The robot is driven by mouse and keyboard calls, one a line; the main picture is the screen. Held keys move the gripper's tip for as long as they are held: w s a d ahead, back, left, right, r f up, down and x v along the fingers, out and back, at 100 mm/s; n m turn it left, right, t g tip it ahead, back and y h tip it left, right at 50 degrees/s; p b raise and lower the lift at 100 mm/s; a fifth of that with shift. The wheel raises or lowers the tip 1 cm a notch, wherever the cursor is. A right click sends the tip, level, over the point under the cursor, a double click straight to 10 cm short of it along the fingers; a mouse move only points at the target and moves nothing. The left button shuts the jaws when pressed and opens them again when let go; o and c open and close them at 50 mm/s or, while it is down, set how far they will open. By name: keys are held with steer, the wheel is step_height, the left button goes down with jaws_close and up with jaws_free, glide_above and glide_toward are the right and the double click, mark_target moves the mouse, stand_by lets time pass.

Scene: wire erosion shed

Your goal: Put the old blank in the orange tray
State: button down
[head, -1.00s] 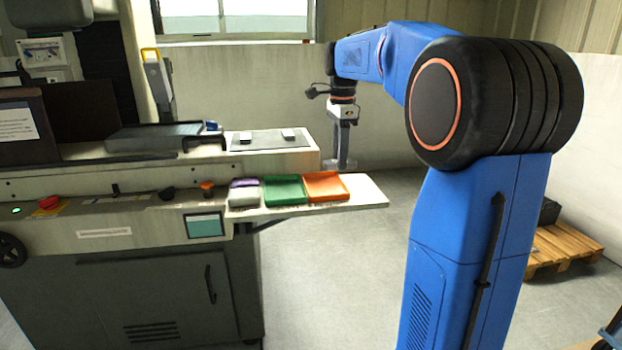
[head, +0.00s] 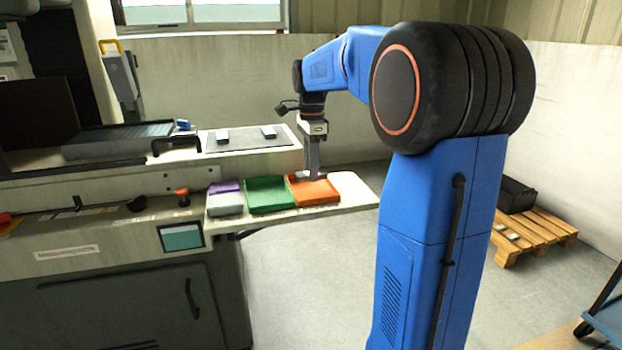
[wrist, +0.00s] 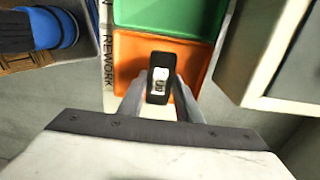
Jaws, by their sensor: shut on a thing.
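The orange tray (head: 316,197) sits on the pale shelf at the front of the machine, right of the green tray; it also shows in the wrist view (wrist: 128,68). My gripper (head: 316,176) points down over the orange tray. In the wrist view my gripper (wrist: 160,96) is shut on a dark blank (wrist: 160,55) with a white label, its lettering too small to read surely. The blank lies within the orange tray's outline in that view. I cannot tell whether it touches the tray floor.
The green tray (head: 268,195) adjoins on the left, then a grey box with a purple top (head: 225,198). Two small pale blocks lie on a grey plate (head: 245,139) behind. The shelf's right end (head: 352,188) is clear. A pallet (head: 530,236) stands right.

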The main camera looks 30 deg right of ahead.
steer(key=shift+f, duration=1.65)
steer(key=shift+f, duration=0.1)
steer(key=c, duration=1.3)
jaws_free()
step_height(320, 180, up, 12)
steer(key=shift+r, duration=0.15)
steer(key=s+a+f+n+t, duration=0.1)
steer(key=s+a+f+n, duration=0.4)
steer(key=s, duration=0.5)
steer(key=s+a+f+n+t, duration=0.2)
steer(key=s+a+f+n, duration=0.3)
steer(key=s+f+n, duration=0.3)
steer(key=s+a+f+n+t, duration=0.1)
steer(key=s+a+f+n, duration=0.4)
steer(key=s, duration=0.7)
steer(key=shift+s+a+f+n+t, duration=0.1)
steer(key=shift+a+f+n+t, duration=0.1)
steer(key=shift+f+n, duration=0.5)
steer(key=shift+s+a+f+n+t, duration=0.1)
steer(key=shift+a+f+n+t, duration=0.1)
steer(key=shift+f+n, duration=0.5)
